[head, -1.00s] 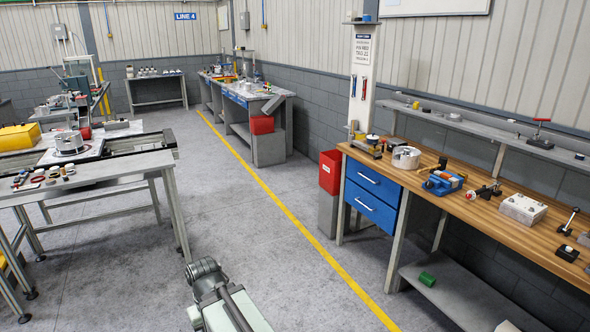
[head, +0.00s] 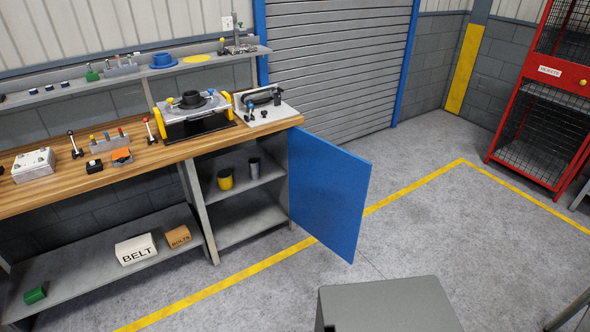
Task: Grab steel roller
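A grey metal cylinder (head: 254,167), which looks like the steel roller, stands upright on the upper shelf inside the open cupboard under the right end of the workbench. A yellow cylinder (head: 225,179) stands to its left on the same shelf. A green cylinder (head: 35,295) lies on the low shelf at far left. My gripper is not in view.
The blue cupboard door (head: 328,195) stands wide open to the right, out over the floor. A wooden bench top (head: 130,163) holds fixtures. A box marked BELT (head: 136,249) sits on the low shelf. Floor (head: 430,235) right of the door is clear; a red cage (head: 540,100) stands at far right.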

